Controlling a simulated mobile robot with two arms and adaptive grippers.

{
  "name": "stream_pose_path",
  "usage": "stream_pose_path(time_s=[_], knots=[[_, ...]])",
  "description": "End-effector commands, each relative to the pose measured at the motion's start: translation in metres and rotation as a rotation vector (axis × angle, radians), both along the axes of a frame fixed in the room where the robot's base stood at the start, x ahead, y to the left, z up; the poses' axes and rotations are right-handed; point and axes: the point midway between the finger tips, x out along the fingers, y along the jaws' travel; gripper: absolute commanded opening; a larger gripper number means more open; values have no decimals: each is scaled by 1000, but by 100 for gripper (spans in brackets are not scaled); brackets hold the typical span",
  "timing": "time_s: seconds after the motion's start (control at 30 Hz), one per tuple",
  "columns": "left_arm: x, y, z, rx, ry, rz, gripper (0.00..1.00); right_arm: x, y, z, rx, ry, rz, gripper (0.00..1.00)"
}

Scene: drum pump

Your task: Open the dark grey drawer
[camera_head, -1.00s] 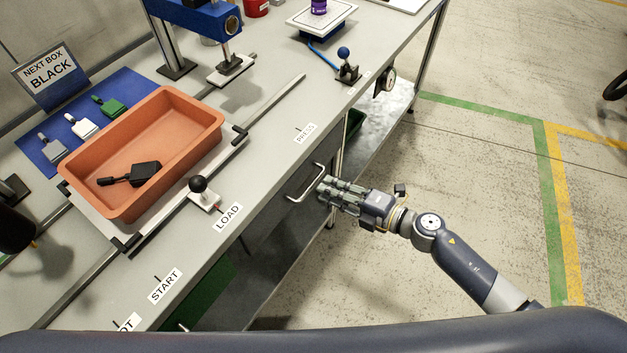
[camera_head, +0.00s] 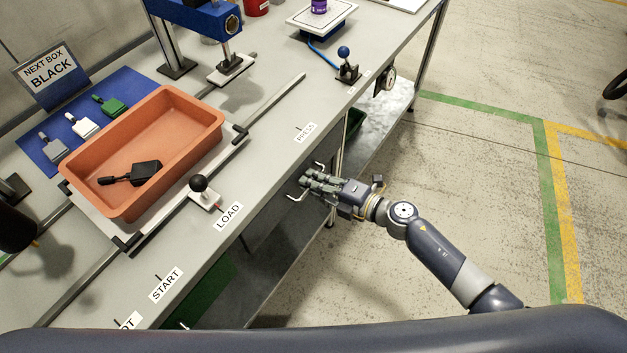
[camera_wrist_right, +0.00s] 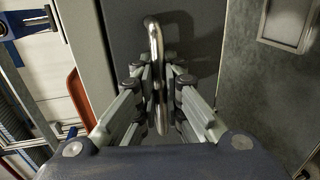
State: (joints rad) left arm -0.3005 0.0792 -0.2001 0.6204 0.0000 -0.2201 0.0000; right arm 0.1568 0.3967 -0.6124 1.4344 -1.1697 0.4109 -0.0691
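The dark grey drawer (camera_head: 268,222) is set under the front edge of the workbench and looks shut. Its bright metal bar handle (camera_head: 297,197) sticks out from the front, partly hidden behind my right gripper (camera_head: 304,183). In the right wrist view the handle (camera_wrist_right: 157,85) runs between the two fingers of my right gripper (camera_wrist_right: 158,68), in front of the dark grey drawer front (camera_wrist_right: 200,25). The fingers stand on either side of the bar, with narrow gaps showing, so the gripper appears open around it. My left gripper is not in view.
A green bin (camera_head: 205,292) sits below. The floor (camera_head: 480,190) to the right is free.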

Motion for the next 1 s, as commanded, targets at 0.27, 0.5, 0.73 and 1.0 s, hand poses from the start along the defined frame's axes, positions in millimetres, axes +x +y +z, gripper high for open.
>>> stream_pose_path(time_s=[0.27,0.5,0.73,1.0], knots=[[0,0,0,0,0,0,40,-11,-15,-2,-3,3,0,0],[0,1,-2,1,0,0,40,-43,-56,-3,-5,7,1,0],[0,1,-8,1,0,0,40,-82,-107,-4,-6,7,1,0],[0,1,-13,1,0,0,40,-124,-163,-3,-4,7,0,0]])
